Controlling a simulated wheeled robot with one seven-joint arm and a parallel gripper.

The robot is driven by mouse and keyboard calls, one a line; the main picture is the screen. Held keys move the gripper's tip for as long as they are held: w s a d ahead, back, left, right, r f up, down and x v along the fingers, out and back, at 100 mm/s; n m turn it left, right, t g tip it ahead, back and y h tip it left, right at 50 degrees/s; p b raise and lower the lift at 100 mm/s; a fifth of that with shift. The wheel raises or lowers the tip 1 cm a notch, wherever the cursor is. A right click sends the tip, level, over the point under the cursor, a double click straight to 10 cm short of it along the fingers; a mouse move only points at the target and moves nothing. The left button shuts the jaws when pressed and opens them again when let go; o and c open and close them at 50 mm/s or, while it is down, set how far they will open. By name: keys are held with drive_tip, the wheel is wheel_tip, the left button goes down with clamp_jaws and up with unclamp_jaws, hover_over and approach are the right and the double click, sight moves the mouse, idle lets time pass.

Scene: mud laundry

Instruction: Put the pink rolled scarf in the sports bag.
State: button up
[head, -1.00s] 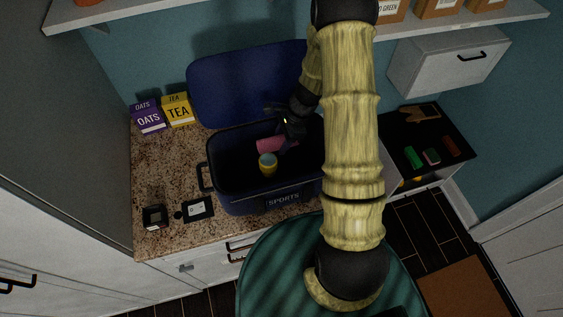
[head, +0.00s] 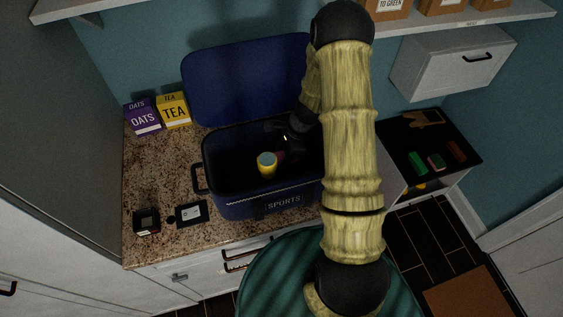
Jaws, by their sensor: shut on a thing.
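The sports bag (head: 237,203) is dark blue and stands on the speckled counter, its lid (head: 245,80) up at the back. My gripper (head: 284,150) reaches down inside the bag's opening, and its dark fingers are hard to make out against the dark interior. It is shut on the pink rolled scarf (head: 281,156), of which only a small pink part shows. The rest of the scarf is hidden by a yellow cylinder with a pale blue top (head: 267,164) and by my gripper.
Oats (head: 143,118) and tea (head: 173,110) boxes stand at the back left. A small dark box (head: 147,221) and a black-framed card (head: 190,212) lie at the front left. A dark shelf (head: 443,141) at right holds several small items. A wall shelf (head: 480,22) hangs above.

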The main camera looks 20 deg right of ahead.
drive_tip(key=shift+f, duration=0.8)
drive_tip(key=shift+f+b, duration=0.1)
drive_tip(key=shift+b, duration=0.2)
drive_tip(key=o, duration=1.1)
drive_tip(key=b+v, duration=0.1)
drive_tip(key=v, duration=1.1)
drive_tip(key=shift+r, duration=0.25)
